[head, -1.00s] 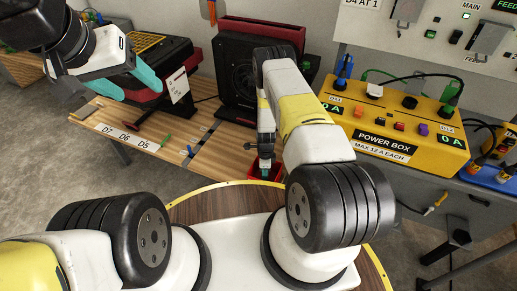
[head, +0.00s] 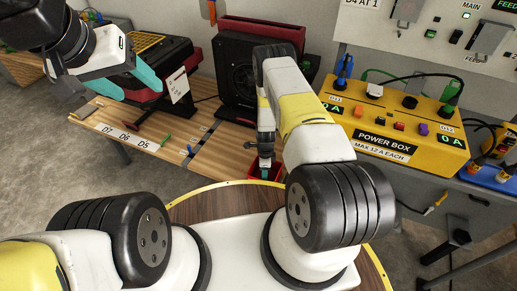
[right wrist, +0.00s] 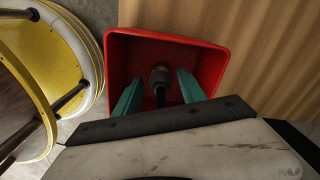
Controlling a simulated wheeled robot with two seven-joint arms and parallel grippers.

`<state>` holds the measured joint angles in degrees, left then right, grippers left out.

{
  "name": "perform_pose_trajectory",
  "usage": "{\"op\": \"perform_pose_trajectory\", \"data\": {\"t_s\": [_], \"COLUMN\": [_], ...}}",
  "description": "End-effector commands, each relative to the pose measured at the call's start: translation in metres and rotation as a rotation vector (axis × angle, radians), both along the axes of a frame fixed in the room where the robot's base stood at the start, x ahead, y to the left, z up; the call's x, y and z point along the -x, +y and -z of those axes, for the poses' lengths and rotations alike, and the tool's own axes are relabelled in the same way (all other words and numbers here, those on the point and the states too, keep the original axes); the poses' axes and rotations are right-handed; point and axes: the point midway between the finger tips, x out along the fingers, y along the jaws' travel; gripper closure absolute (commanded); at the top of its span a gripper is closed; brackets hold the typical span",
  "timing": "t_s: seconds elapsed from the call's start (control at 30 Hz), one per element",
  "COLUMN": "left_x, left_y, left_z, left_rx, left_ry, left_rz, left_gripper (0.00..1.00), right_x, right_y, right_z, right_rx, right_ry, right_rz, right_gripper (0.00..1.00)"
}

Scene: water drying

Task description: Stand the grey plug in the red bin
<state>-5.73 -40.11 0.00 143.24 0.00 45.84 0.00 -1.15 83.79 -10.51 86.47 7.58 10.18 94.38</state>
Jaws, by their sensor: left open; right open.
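The red bin (head: 252,172) sits at the front edge of the wooden bench, partly hidden by my right arm in the head view. In the right wrist view the red bin (right wrist: 215,60) lies straight ahead, its open top facing the camera. The grey plug (right wrist: 160,76) is inside the bin, with its narrow black end towards the camera. My right gripper (right wrist: 157,92) is open, one teal finger on each side of the plug, with gaps visible. It also shows in the head view (head: 265,172). My left gripper (head: 132,86) is open and empty above the bench's left part.
A yellow power box (head: 400,125) with switches and plugs stands right of my right arm. A black fan-like unit (head: 240,85) and a red-black machine (head: 165,75) stand behind the bench front (head: 170,135).

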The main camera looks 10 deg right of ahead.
Motion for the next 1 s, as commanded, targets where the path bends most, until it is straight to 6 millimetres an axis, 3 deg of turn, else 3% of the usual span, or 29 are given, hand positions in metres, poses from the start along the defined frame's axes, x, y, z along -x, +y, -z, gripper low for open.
{"op": "perform_pose_trajectory", "data": {"t_s": [0.3, 0.67, 0.73, 0.87, 1.0], "left_x": [0.0, 0.0, 0.0, 0.0, 0.0], "left_y": [0.0, 0.0, 0.0, 0.0, 0.0], "left_z": [0.0, 0.0, 0.0, 0.0, 0.0], "left_rx": [0.0, 0.0, 0.0, 0.0, 0.0], "left_ry": [0.0, 0.0, 0.0, 0.0, 0.0], "left_rz": [0.0, 0.0, 0.0, 0.0, 0.0], "left_gripper": [0.38, 0.38, 0.38, 0.38, 0.38], "right_x": [-0.002, -0.004, -0.009, -0.026, -0.032], "right_y": [0.0, 0.0, 0.002, 0.007, 0.014], "right_z": [-0.069, -0.116, -0.134, -0.197, -0.289], "right_rx": [0.001, -0.003, -0.011, -0.039, -0.069], "right_ry": [-0.004, -0.007, -0.019, -0.067, -0.138], "right_rz": [0.0, -0.01, -0.035, -0.146, -0.332], "right_gripper": [0.52, 0.52, 0.52, 0.52, 0.52]}}
